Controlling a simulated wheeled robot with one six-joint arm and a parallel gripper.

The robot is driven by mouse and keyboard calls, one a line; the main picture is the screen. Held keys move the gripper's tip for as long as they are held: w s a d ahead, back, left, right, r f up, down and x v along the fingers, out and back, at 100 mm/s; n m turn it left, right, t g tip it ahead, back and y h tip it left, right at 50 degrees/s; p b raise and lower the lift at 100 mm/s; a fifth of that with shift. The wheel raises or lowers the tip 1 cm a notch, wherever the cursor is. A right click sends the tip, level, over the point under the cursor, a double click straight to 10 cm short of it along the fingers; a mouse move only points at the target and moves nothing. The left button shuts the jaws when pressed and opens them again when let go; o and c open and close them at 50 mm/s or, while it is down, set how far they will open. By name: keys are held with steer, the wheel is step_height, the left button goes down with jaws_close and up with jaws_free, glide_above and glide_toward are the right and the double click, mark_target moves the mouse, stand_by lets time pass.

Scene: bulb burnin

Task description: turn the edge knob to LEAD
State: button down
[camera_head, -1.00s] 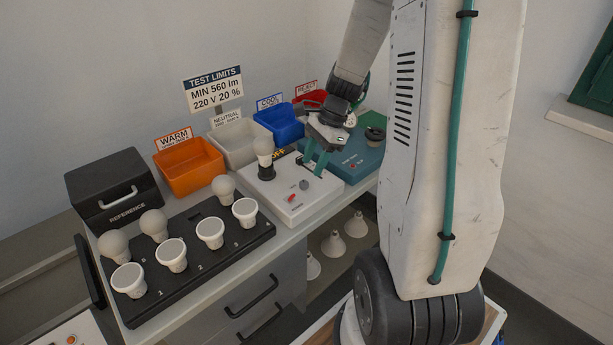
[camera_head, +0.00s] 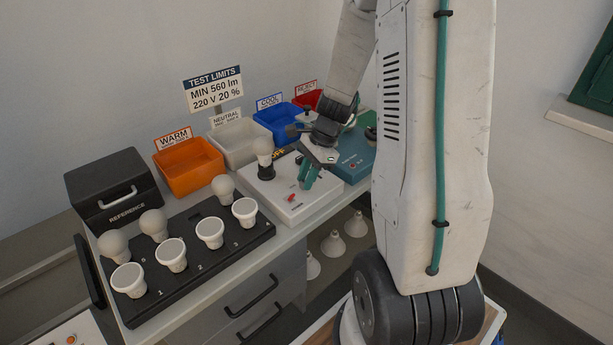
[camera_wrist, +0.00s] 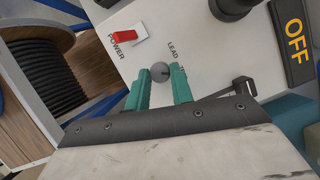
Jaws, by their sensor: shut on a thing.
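The edge knob (camera_wrist: 160,71) is a small round grey knob on the white tester box (camera_head: 284,200). The LEAD label (camera_wrist: 172,50) is printed just up and right of it in the wrist view; a second label beside it is mostly hidden by a finger. A dark mark on the knob seems to face right, toward that second label. My gripper (camera_head: 309,178) has its green fingers down at the box. In the wrist view my gripper (camera_wrist: 160,74) has a fingertip on each side of the knob, shut on it. The knob is hidden in the head view.
A red POWER switch (camera_wrist: 128,34) sits near the knob. A bulb (camera_head: 263,146) stands in the tester's socket, beside an OFF display (camera_wrist: 297,28). A teal box (camera_head: 352,162) adjoins on the right. A black bulb tray (camera_head: 190,262) lies front left, with coloured bins behind.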

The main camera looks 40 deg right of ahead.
steer(key=shift+n, duration=0.3)
steer(key=n, duration=0.1)
steer(key=n+g, duration=0.1)
steer(key=n, duration=0.1)
steer(key=n+g, duration=0.1)
steer(key=n, duration=0.1)
steer(key=shift+w, duration=0.3)
steer(key=n+g, duration=0.1)
steer(key=n, duration=0.2)
steer(key=n+g+h, duration=0.1)
steer(key=n, duration=0.2)
steer(key=shift+w+a, duration=0.1)
steer(key=shift+w, duration=0.1)
steer(key=shift+n, duration=0.3)
steer(key=c, duration=1.2)
jaws_free()
steer(key=shift+r, duration=0.1)
